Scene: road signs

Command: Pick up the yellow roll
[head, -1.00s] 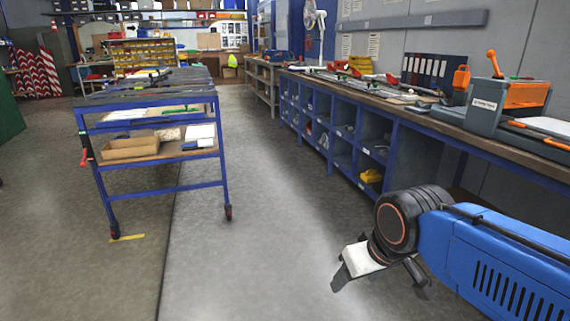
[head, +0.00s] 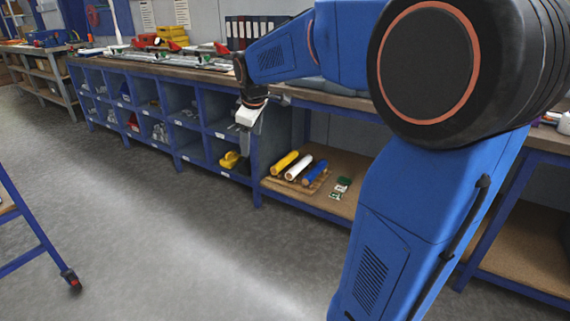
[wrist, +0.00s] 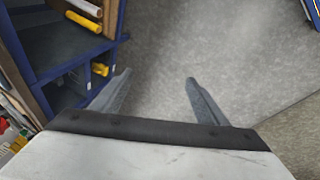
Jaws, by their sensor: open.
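The yellow roll (head: 284,163) lies on the low wooden shelf under the workbench, leftmost of three rolls. A white roll (head: 299,168) and a blue roll (head: 315,172) lie to its right. My gripper (head: 243,131) is open and empty, pointing down in front of the blue cubbies, to the left of the rolls and above them. In the wrist view, its two fingers (wrist: 155,82) stand apart over bare floor. Part of the yellow roll also shows there at the upper left (wrist: 84,20).
A yellow object (head: 230,160) sits in a bottom cubby of the blue shelving (head: 185,130). Small green and white items (head: 340,187) lie right of the rolls. A blue cart leg (head: 35,235) stands at left. The floor (head: 150,220) between is clear.

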